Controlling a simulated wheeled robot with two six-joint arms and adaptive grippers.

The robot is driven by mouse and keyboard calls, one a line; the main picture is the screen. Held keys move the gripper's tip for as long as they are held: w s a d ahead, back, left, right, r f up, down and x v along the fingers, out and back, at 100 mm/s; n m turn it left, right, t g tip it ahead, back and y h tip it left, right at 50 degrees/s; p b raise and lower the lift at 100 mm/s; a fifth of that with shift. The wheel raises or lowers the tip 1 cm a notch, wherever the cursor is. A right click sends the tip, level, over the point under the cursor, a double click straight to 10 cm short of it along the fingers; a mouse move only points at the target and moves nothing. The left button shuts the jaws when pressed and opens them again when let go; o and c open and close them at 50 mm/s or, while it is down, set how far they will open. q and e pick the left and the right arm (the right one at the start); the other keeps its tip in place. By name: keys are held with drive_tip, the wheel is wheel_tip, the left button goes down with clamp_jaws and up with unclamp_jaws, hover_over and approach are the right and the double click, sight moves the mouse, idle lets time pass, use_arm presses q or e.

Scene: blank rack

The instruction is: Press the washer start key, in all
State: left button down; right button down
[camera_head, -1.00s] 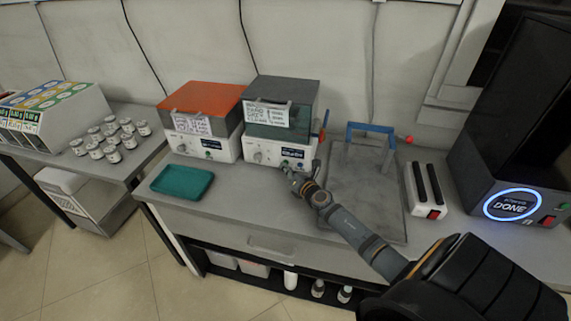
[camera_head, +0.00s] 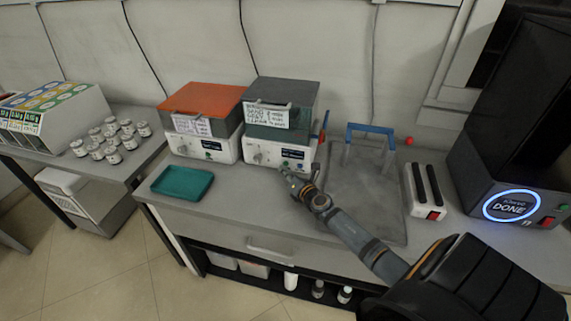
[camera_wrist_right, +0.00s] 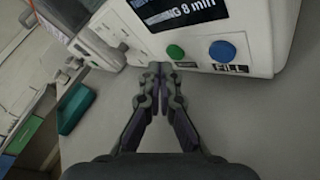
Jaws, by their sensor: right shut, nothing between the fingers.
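The grey-lidded white machine (camera_head: 280,155) stands at the back of the bench, with a dark display and front keys. In the right wrist view, its display (camera_wrist_right: 185,10) reads "...ING 8 min". Below the display are a green key (camera_wrist_right: 175,51) and a blue key (camera_wrist_right: 222,51) labelled FILL; the green key's label is partly hidden. My right gripper (camera_head: 285,173) is shut and empty, just in front of and below the panel. In the wrist view its fingertips (camera_wrist_right: 160,70) sit just below the green key, seemingly apart from it. My left gripper is not in view.
An orange-lidded machine (camera_head: 202,143) stands to the left. A teal tray (camera_head: 182,184) lies in front of it. To the right are a blue-handled frame (camera_head: 370,127), a white two-slot block (camera_head: 424,194) and a dark machine with a "DONE" ring (camera_head: 511,205).

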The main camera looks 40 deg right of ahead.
drive_tip(key=shift+s+a, duration=0.1)
drive_tip(key=shift+a, duration=0.05)
drive_tip(key=shift+s+a+p, duration=0.65)
drive_tip(key=shift+s+a, duration=0.95)
drive_tip(key=shift+a, duration=0.25)
